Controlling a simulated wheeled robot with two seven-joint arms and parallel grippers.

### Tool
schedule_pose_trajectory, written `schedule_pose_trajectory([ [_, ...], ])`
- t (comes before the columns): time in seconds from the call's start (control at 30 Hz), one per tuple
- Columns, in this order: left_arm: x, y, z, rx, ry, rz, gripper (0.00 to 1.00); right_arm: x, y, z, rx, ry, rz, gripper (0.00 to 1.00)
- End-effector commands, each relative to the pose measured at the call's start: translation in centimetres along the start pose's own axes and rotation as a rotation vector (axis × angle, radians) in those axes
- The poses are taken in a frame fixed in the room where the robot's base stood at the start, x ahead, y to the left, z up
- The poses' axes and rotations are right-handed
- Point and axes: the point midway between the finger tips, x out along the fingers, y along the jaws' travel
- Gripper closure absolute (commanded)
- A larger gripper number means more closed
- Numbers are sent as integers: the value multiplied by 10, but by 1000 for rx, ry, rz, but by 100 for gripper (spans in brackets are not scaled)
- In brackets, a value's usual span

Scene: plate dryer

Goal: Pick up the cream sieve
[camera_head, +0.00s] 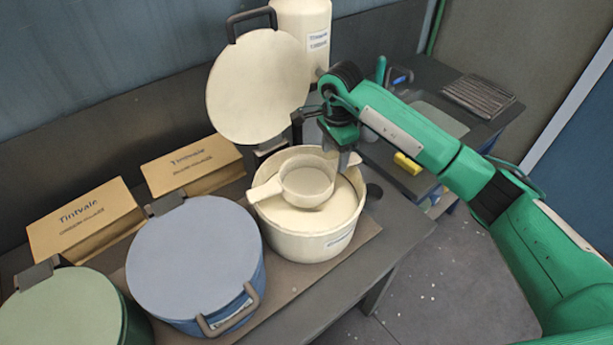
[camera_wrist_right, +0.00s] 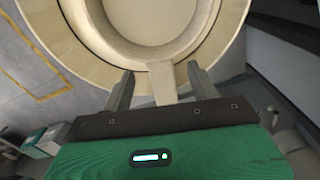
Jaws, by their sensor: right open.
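The cream sieve (camera_head: 307,183) rests in the top of an open cream pot (camera_head: 300,240), with a wide handle pointing left over the rim. In the right wrist view, the sieve (camera_wrist_right: 150,18) fills the top, and a short cream tab (camera_wrist_right: 162,82) on it points toward my gripper. My right gripper (camera_head: 344,158) is at the sieve's far right edge, pointing down. Its open fingers (camera_wrist_right: 160,76) stand on either side of the tab, with gaps visible. Whether they touch it is unclear. My left gripper is out of view.
The pot's round cream lid (camera_head: 258,88) stands open behind it, near a white cylinder (camera_head: 303,25). A blue lidded pot (camera_head: 195,260) and a green one (camera_head: 65,312) stand left. Two tan boxes (camera_head: 85,220) line the back. A yellow block (camera_head: 407,163) lies right.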

Motion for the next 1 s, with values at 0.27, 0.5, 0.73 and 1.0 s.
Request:
schedule_pose_trajectory([
  [0.27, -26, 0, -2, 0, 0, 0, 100, 24, 1, -1, 2, -4, 4, 40],
  [0.5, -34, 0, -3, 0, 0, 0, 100, 49, 0, -1, 0, -2, 1, 40],
  [0.73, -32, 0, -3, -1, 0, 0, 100, 52, 0, -1, 0, -2, -1, 40],
  [1.0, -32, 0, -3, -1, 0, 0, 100, 51, 0, -2, 0, -1, -1, 91],
])
